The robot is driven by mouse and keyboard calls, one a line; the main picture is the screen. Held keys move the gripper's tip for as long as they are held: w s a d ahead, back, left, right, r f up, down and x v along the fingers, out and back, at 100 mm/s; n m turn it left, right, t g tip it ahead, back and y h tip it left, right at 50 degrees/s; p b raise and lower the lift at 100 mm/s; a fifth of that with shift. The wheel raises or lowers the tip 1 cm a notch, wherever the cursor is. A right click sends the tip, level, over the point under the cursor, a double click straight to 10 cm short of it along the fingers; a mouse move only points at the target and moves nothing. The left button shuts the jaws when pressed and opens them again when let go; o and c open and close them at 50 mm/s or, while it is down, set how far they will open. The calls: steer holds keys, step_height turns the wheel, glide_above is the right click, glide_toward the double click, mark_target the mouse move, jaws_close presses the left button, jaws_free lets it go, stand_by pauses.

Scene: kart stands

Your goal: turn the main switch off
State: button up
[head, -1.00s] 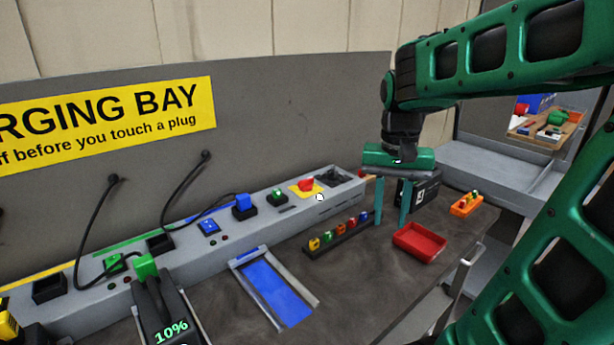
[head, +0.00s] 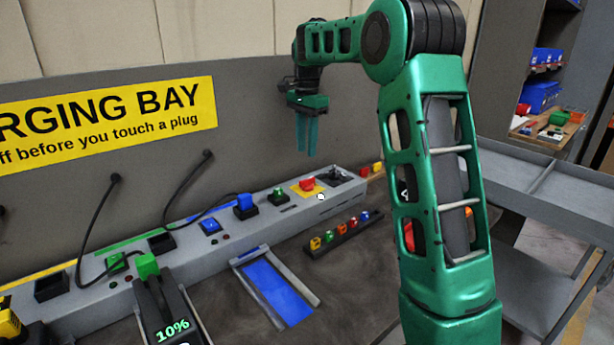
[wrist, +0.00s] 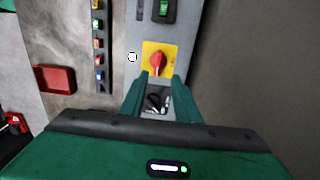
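The main switch (head: 307,184) is a red rotary knob on a yellow plate, near the right end of the grey charging strip (head: 265,215). The wrist view shows the red knob (wrist: 157,62) pointing roughly along the strip, with small marks on the plate too small to read. My gripper (head: 306,152) hangs above the switch, fingers pointing down and apart from it. In the wrist view my gripper (wrist: 160,80) has a gap between its fingers, with nothing held. The knob shows just past the fingertips, near the gap.
A dark recess (head: 337,175) holding small items lies beside the switch at the strip's end. A rack of coloured pieces (head: 343,232) stands in front. The grey back panel (head: 260,110) rises behind.

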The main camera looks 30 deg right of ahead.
mark_target(307, 179)
step_height(307, 179, down, 10)
steer(key=shift+r, duration=0.1)
stand_by(0.4)
jaws_close()
steer(key=shift+d, duration=0.1)
